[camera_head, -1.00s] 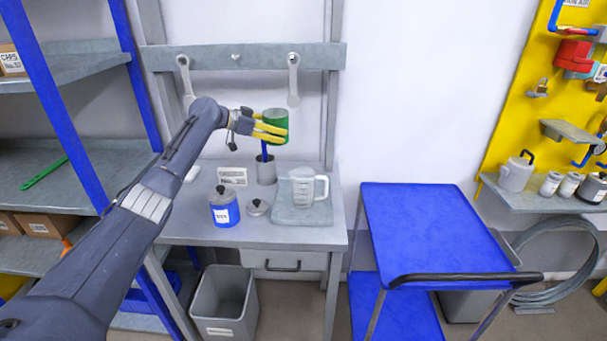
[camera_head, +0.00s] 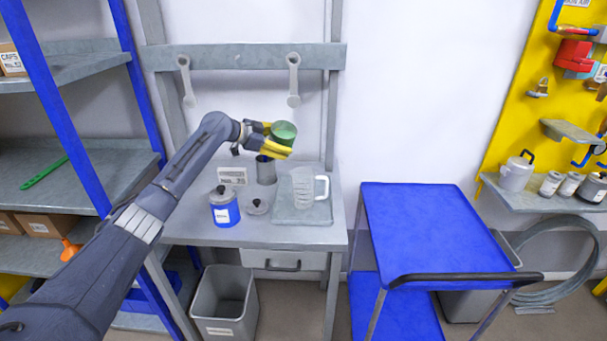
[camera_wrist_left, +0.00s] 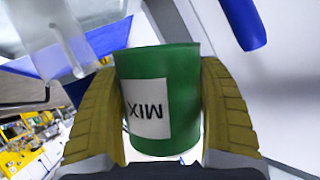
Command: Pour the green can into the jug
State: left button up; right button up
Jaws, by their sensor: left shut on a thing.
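The green can (camera_head: 284,131) is held in the air above the bench, up and slightly left of the jug. My left gripper (camera_head: 279,141) is shut on it, with yellow fingers on both sides. The can looks tilted in the head view. In the left wrist view the can (camera_wrist_left: 180,130) shows a white label reading MIX, upside down. The clear jug (camera_head: 303,187) stands upright, handle to the right, on a grey plate (camera_head: 290,215). It appears blurred at the upper left of the left wrist view (camera_wrist_left: 75,35). My right gripper is not in view.
A grey cup (camera_head: 266,173) stands below the gripper. A blue lidded pot (camera_head: 224,211) and a loose lid (camera_head: 257,207) are left of the plate. Two grey hanging tools (camera_head: 293,80) are behind. A blue cart (camera_head: 430,225) stands right of the bench.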

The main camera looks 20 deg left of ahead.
pick_arm(q)
jog(key=shift+s+d+f+m, duration=0.1)
jog(key=shift+f+m, duration=0.05)
jog(key=shift+f, duration=0.35)
jog(key=shift+d+f+m, duration=0.1)
jog(key=shift+f+m, duration=0.05)
jog(key=shift+f, duration=0.3)
jog(key=shift+s+d+r+m+t+y, duration=0.3)
jog(key=shift+d+r+m+t+y, duration=0.1)
jog(key=shift+d+r+m+y, duration=0.15)
dwell(1.3)
jog(key=shift+s+f+m+t+y+p, duration=0.1)
jog(key=shift+f+m+t+y+p, duration=0.2)
jog(key=shift+m+y+p, duration=0.2)
dwell(2.0)
jog(key=shift+r+y, duration=0.25)
jog(key=shift+r, duration=0.05)
dwell(1.1)
